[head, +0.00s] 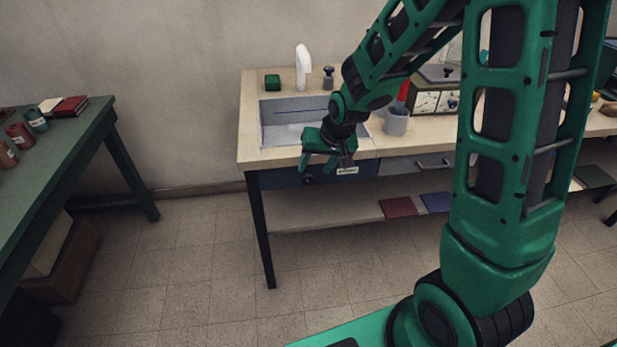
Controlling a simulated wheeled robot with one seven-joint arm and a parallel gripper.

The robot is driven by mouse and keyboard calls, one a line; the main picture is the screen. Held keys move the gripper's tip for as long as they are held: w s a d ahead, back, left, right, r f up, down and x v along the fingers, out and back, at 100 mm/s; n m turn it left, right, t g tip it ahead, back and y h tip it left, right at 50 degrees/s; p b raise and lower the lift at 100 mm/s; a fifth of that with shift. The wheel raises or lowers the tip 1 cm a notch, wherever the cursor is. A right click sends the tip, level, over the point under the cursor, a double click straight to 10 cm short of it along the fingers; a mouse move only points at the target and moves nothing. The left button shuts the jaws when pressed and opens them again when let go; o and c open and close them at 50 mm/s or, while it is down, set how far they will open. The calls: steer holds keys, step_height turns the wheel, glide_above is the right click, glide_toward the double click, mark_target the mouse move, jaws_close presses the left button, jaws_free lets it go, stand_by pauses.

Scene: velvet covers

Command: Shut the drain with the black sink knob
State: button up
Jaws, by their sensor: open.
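The grey sink basin (283,133) is set into the left end of the wooden counter, partly hidden by my arm. A small black knob (308,180) sits on the dark blue front panel below the basin, left of a white label (347,170) too small to read. My green gripper (323,164) is open, fingers pointing down, at the counter's front edge just above the knob in the picture. Whether it touches the knob, I cannot tell. The drain is not clearly visible. A dark-topped piece (328,78) stands right of the white faucet (303,68).
A green block (272,81) lies left of the faucet. A grey cup (396,122) stands right of the basin. A drawer with a handle (432,163) is right of the front panel. A green table (60,150) stands at left, with free floor between.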

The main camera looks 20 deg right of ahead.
mark_target(310, 177)
steer(key=x, duration=0.7)
steer(key=shift+f, duration=0.15)
steer(key=shift+w, duration=0.1)
steer(key=c, duration=1.1)
